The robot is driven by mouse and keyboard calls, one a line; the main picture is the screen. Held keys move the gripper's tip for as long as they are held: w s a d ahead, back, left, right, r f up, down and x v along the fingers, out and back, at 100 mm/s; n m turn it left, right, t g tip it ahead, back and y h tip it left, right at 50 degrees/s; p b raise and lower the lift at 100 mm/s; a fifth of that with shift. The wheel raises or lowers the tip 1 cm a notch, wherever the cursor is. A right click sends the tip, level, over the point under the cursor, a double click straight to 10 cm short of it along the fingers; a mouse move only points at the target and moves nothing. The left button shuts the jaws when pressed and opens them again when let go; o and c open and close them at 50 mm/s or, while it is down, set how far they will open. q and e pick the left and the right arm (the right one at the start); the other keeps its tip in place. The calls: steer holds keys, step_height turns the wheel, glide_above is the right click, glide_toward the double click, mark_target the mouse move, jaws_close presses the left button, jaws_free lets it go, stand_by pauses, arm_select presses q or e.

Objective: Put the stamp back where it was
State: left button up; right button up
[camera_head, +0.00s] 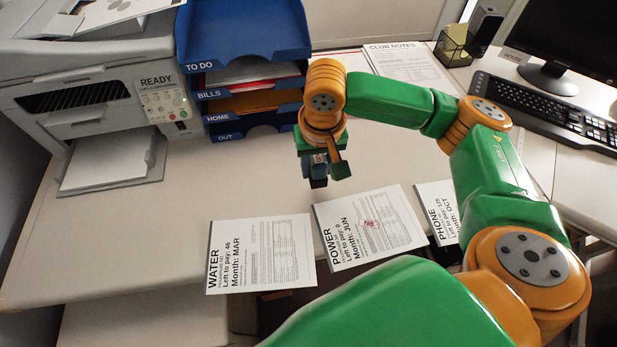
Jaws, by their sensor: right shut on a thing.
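My right gripper (326,174) is in the middle of the head view, pointing down over the bare desk, between the tray stack and the papers. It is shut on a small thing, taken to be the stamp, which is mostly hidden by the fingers. The POWER paper (345,245) lies below and right of it and bears a small red stamp mark (369,224). The WATER paper (232,250) and the PHONE paper (437,210) lie on either side, with no red mark visible on them. My left gripper is not in view.
A blue tray stack (245,45) labelled TO DO, BILLS, HOME and OUT stands behind my gripper. A printer (100,75) is at the left. CLUB NOTES (405,62), a mesh cup (455,47), a keyboard (560,110) and a monitor are at the right. The desk (200,190) left of centre is clear.

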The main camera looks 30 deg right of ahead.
steer(key=f, duration=0.1)
steer(key=w+f, duration=0.1)
steer(key=f, duration=0.3)
steer(key=shift+w+a+f+b, duration=0.2)
steer(key=shift+w+a+b, duration=0.1)
steer(key=shift+w, duration=0.05)
steer(key=o, duration=1.1)
steer(key=shift+c, duration=0.2)
